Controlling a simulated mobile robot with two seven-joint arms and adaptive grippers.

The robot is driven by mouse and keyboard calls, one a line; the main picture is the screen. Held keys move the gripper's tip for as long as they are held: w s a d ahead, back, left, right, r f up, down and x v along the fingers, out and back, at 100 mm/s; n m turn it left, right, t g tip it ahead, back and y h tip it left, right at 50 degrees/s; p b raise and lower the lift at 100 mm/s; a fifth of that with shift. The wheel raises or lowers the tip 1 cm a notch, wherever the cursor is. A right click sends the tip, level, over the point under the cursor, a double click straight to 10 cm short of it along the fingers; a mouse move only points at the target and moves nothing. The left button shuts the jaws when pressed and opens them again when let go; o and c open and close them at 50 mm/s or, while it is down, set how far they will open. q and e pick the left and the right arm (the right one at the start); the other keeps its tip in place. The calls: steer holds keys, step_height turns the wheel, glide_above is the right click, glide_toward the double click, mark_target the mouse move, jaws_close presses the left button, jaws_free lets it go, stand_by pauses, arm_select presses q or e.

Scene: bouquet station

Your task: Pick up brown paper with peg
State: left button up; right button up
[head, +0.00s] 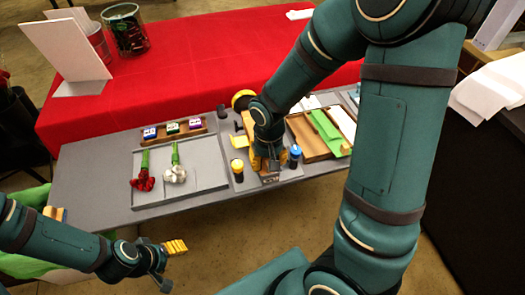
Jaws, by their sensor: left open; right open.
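Brown paper (306,142) lies at the left of a tray of sheets on the right part of the grey table. No peg can be made out on it. My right gripper (266,160) points down at the table, left of the brown paper. Its yellow fingers are open around or just above a small brown block-like item (270,178); I cannot tell whether they touch it. My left gripper (172,265) is open and empty in front of the table's near edge, at the lower left.
Green paper (325,127) and white paper (343,121) lie beside the brown paper. A yellow-topped jar (237,169) and a blue-topped bottle (295,156) flank my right gripper. Red flowers (143,181) and white flowers (174,173) lie on a grey tray (205,178). A red-covered table (190,75) stands behind.

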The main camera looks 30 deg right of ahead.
jaws_close()
